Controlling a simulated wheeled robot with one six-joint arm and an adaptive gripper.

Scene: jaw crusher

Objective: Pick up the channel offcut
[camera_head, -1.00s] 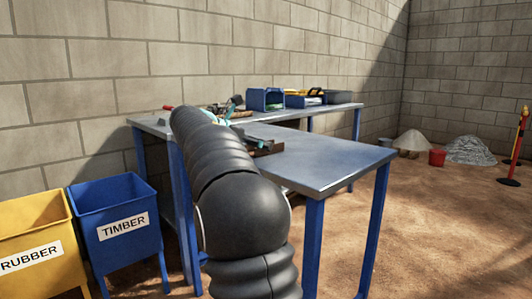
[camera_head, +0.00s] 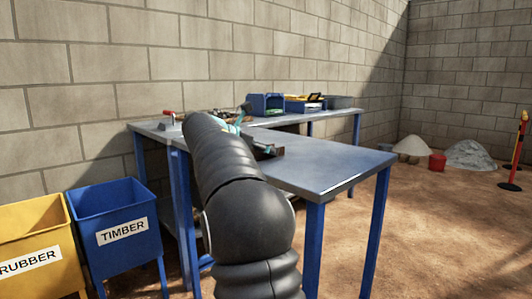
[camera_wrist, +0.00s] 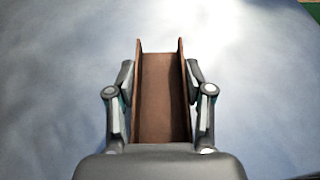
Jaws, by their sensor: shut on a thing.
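The channel offcut (camera_wrist: 163,95) is a rust-brown U-shaped piece, its open side facing the wrist camera. In the wrist view it lies lengthwise between the two fingers of my gripper (camera_wrist: 161,100), which is shut on its side walls. Its near end is hidden by the gripper body. The grey metal tabletop (camera_wrist: 60,90) shows behind it; I cannot tell whether the offcut touches it. In the head view my arm hides most of the gripper and I cannot make out the offcut clearly.
The blue-legged workbench (camera_head: 325,175) has clear room at its near right. Blue bins (camera_head: 266,103) with items stand at the back. A blue TIMBER bin (camera_head: 122,236) and yellow RUBBER bin (camera_head: 35,262) stand on the floor at left. Loose items lie near my arm.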

